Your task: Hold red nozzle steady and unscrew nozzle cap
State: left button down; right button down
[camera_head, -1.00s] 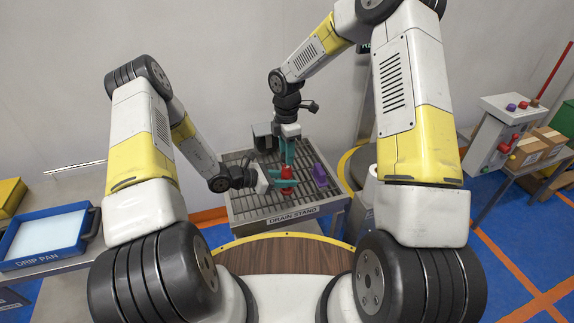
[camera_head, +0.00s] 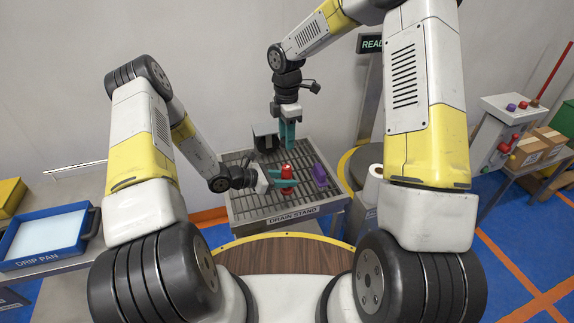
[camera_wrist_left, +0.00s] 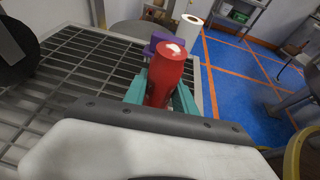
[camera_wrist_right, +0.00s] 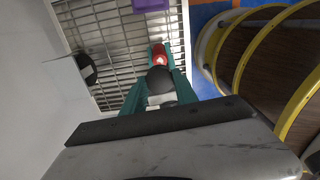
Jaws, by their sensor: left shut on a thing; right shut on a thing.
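The red nozzle (camera_head: 287,174) stands upright over the drain stand's grate. My left gripper (camera_head: 281,181) is shut on it from the left; in the left wrist view the red nozzle (camera_wrist_left: 167,75) sits between the teal fingers, its top end bare with a pale spot. My right gripper (camera_head: 288,142) points down above the nozzle, apart from it. In the right wrist view a dark, round-ended piece (camera_wrist_right: 160,80), apparently the nozzle cap, is between its teal fingers, with the red nozzle (camera_wrist_right: 159,53) beyond. The cap is too small to make out in the head view.
A purple block (camera_head: 320,175) lies right of the nozzle on the drain stand (camera_head: 250,211). A dark box (camera_head: 265,137) is at the stand's back. A white roll (camera_head: 374,182) stands to the right, and a blue drip pan (camera_head: 45,237) at far left. The grate's front is clear.

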pick_arm(q)
jog(key=c, duration=0.9)
grip_release()
jog(key=shift+a, duration=0.1)
jog(key=v, duration=1.1)
jog(key=shift+s+a+r, duration=0.15)
jog(key=shift+s+a, duration=0.05)
jog(key=shift+a, duration=0.1)
